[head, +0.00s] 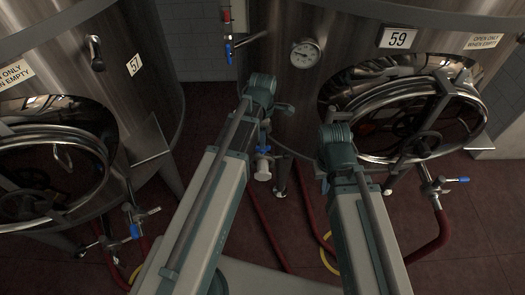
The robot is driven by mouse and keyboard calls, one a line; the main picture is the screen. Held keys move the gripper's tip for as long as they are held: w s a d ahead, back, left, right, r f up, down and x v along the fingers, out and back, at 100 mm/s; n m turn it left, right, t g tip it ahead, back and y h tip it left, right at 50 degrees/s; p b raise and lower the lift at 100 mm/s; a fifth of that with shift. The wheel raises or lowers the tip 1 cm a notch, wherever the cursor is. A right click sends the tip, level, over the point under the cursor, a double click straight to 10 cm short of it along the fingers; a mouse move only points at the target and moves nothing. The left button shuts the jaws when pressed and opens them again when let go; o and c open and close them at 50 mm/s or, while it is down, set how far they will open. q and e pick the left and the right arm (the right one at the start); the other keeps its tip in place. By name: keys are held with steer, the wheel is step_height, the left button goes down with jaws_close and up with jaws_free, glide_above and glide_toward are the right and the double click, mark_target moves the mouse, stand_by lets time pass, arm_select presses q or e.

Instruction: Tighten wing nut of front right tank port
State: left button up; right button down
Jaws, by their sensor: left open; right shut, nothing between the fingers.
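The steel tank marked 59 (300,95) stands at the back right. Its round port (335,108) has a shiny steel rim and a dark handwheel (420,144) in front of the door. I cannot make out a wing nut on it. My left gripper (284,108) is open, in front of the tank and left of the port; its fingers are mostly hidden by the wrist. My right gripper (338,145) is shut and empty, in front of the port's lower left edge. Its wrist hides most of it, and I cannot tell if it touches anything.
A second tank marked 57 (155,90) with a similar hatch stands at left. Blue-handled valves (459,180) and red hoses (436,235) lie low around the tanks. A dial gauge (306,54) sits on tank 59. Dark red floor (205,115) shows between the tanks.

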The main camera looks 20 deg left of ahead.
arm_select(q)
step_height(320, 180, down, 4)
steer(key=b, duration=0.3)
steer(key=shift+c, duration=0.3)
jaws_close()
